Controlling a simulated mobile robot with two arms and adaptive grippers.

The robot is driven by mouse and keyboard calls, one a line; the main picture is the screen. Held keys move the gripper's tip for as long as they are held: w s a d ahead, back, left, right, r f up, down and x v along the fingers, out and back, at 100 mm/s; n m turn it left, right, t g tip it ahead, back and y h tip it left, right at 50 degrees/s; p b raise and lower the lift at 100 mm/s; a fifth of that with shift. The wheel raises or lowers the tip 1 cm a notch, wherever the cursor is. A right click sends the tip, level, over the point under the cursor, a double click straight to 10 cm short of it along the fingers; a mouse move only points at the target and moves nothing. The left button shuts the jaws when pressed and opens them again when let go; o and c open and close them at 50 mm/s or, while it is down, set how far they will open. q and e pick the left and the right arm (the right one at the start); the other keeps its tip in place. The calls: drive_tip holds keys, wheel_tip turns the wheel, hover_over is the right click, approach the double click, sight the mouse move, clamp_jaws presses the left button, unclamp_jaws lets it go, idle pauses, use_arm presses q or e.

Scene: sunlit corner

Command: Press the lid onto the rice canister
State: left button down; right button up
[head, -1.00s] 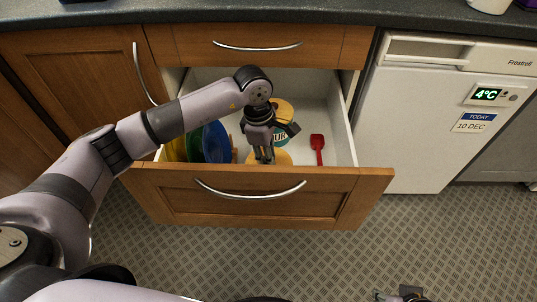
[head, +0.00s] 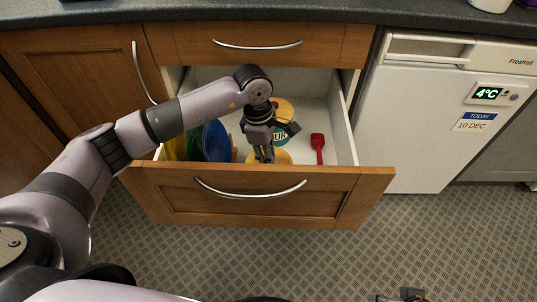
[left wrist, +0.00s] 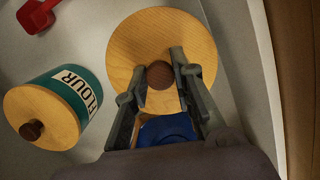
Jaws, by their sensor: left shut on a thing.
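A round wooden lid (left wrist: 190,35) with a dark brown knob (left wrist: 159,75) lies in the open drawer, close behind its front panel. The lid also shows in the head view (head: 283,157), partly behind my gripper. My left gripper (head: 265,157) points down into the drawer, its fingers closed on the knob from both sides. The rice canister is not plainly visible; the lid and gripper hide what is beneath. A blue surface (left wrist: 166,130) shows between the fingers, and I cannot tell what it belongs to. My right gripper (head: 402,295) barely shows at the bottom edge.
A teal flour canister (left wrist: 83,88) with its own wooden lid (left wrist: 42,115) stands beside it. A red scoop (head: 317,147) lies to the right. Upright blue (head: 215,142) and green pieces stand at the left. The drawer's front panel (head: 262,208) is close by.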

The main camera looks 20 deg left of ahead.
use_arm(q)
drive_tip(key=c, duration=1.7)
unclamp_jaws()
drive_tip(key=o, duration=0.4)
drive_tip(key=shift+o, duration=0.3)
drive_tip(key=o, duration=0.4)
drive_tip(key=shift+o, duration=0.2)
drive_tip(key=shift+r, duration=0.15)
